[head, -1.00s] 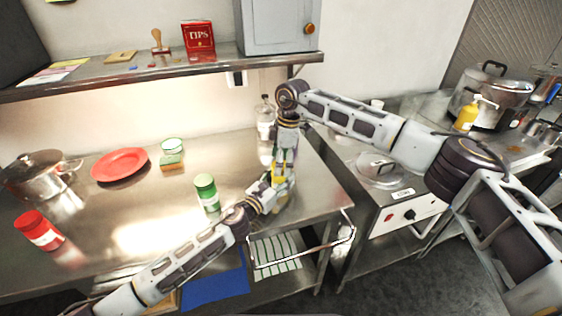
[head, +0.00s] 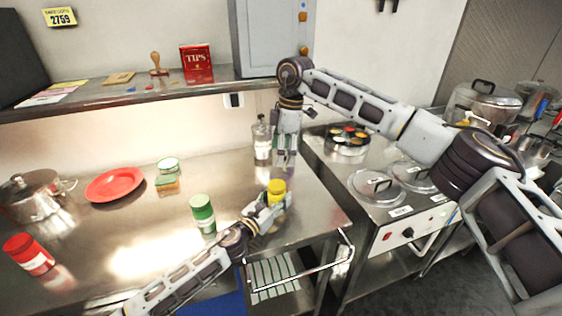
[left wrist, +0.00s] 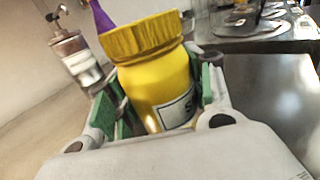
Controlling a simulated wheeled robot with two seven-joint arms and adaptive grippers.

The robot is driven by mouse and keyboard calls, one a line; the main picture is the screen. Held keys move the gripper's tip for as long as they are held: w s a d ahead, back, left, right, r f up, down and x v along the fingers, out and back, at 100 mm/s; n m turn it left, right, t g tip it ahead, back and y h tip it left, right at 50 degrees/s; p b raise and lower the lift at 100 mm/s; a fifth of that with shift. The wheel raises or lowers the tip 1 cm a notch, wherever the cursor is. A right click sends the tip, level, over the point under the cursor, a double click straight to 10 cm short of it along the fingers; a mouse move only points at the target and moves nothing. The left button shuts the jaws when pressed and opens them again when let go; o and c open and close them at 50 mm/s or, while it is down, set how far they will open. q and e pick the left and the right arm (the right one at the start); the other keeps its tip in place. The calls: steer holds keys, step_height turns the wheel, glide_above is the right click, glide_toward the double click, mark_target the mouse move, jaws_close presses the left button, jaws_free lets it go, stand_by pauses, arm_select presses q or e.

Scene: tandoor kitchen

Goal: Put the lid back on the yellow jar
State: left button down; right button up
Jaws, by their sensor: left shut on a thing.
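The yellow jar (head: 275,190) is upright at the right part of the steel table. My left gripper (head: 264,204) is shut around its body. In the left wrist view the jar (left wrist: 160,85) stands between the green-padded fingers, with part of a white label showing. A wide ribbed yellow lid (left wrist: 142,37) sits on top of the jar. I cannot tell how tightly it is seated. My right gripper (head: 285,160) points down above and behind the jar, apart from it. Its finger opening is too small to judge.
A clear bottle (head: 262,140) stands behind the jar, close to my right gripper. A green-lidded jar (head: 203,213) stands to the left, and a red-lidded jar (head: 30,254) farther left. A red plate (head: 115,184) lies at the back. The table's middle is clear.

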stand_by(0.4)
arm_select(q)
steer(key=c, duration=0.5)
jaws_free()
steer(key=shift+v, duration=5.9)
steer(key=shift+s, duration=0.15)
